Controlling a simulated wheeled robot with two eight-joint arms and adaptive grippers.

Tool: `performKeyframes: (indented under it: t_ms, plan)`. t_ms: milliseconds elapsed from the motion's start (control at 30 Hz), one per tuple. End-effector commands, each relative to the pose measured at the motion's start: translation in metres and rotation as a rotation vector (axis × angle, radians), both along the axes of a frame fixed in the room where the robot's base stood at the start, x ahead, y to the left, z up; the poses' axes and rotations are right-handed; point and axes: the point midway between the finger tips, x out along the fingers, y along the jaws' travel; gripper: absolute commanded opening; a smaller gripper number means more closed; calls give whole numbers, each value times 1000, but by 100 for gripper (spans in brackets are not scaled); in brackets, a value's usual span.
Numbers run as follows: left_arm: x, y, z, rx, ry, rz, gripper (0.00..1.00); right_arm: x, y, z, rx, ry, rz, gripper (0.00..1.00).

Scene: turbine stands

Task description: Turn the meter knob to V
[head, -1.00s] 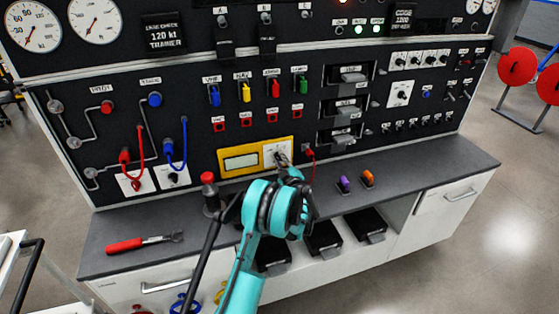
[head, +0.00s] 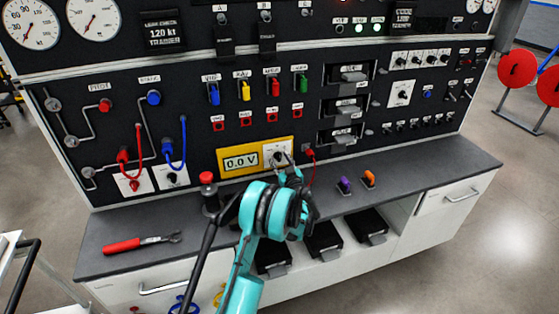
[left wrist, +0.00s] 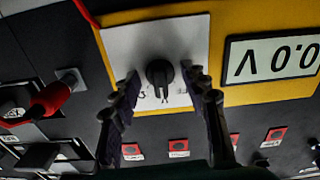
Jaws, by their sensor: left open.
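The yellow meter (head: 256,157) is on the black panel, and its display (head: 240,161) reads 0.0 V. Its black knob (left wrist: 160,73) sits on a white dial plate (left wrist: 155,45), seen upside down in the left wrist view. The dial letters are too small or hidden to read. My left gripper (head: 284,162) is in front of the meter in the head view. In the left wrist view my left gripper (left wrist: 162,90) is open, with a finger on each side of the knob and gaps between. My right gripper is not in view.
A red plug (head: 310,153) with a lead is just right of the meter. A black post with a red top (head: 207,178) stands on the grey counter (head: 420,169).

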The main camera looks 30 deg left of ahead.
Motion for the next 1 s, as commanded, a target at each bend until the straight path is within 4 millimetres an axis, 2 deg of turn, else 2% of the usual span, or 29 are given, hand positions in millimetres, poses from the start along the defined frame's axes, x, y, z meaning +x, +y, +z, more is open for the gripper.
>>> performKeyframes:
  t_ms: [267,800,1000]
  plan:
    - [-2,-3,0,0,0,-1,44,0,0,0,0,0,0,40]
    - [-29,-36,0,-1,-1,-1,44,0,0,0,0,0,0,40]
    - [-33,-38,0,-1,-1,1,44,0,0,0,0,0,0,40]
